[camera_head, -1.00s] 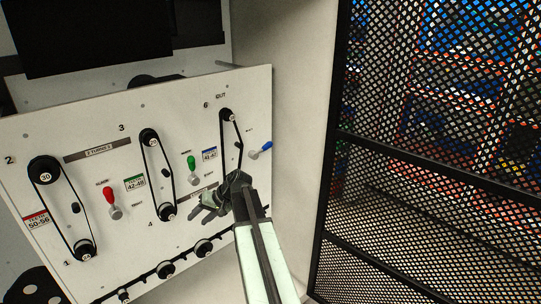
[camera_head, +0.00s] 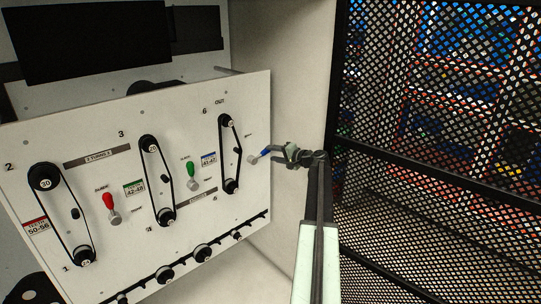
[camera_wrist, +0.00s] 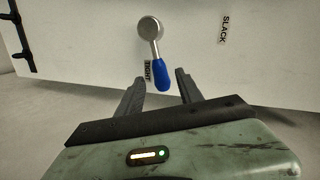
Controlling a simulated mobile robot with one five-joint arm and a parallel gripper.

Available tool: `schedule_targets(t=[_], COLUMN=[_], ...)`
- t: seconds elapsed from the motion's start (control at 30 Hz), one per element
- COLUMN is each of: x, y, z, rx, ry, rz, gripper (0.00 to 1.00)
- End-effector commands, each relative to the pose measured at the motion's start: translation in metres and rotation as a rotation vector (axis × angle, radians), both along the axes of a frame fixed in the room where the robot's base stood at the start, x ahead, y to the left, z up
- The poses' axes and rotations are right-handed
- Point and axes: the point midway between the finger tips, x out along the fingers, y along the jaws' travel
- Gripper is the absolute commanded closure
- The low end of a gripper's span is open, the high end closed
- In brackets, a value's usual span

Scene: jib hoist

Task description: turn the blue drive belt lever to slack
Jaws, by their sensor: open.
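The blue drive belt lever (camera_head: 266,153) is at the right edge of the white panel (camera_head: 90,130). In the wrist view the blue lever (camera_wrist: 159,74) hangs from a round grey pivot and points toward my gripper, over the label TIGHT (camera_wrist: 148,71). The label SLACK (camera_wrist: 224,30) is on the panel to the right of the lever. My gripper (camera_wrist: 160,92) is open, with one finger on each side of the blue handle's tip; I see no clear contact. In the head view my gripper (camera_head: 280,153) is at the lever's blue end.
A red lever (camera_head: 109,201) and a green lever (camera_head: 191,170) are on the panel further left, among belts on black pulleys. A black mesh fence (camera_head: 430,150) stands to the right of my arm. A pale wall lies between the panel and the fence.

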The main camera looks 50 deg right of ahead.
Motion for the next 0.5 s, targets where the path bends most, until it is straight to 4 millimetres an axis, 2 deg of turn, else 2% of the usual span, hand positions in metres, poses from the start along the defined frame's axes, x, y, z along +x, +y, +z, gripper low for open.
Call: schedule_targets(t=[0.03,0.13,0.4,0.43,0.5], x=[0.012,0.026,0.031,0.031,0.031], y=[0.0,0.0,0.001,0.001,0.001], z=[-0.005,-0.008,-0.008,-0.008,-0.007], rx=[0.0,0.0,-0.001,-0.001,-0.001], ry=[0.0,0.0,0.001,0.001,0.001], rz=[0.002,0.002,-0.001,-0.001,-0.001], gripper=[0.57,0.57,0.57,0.59,0.79])
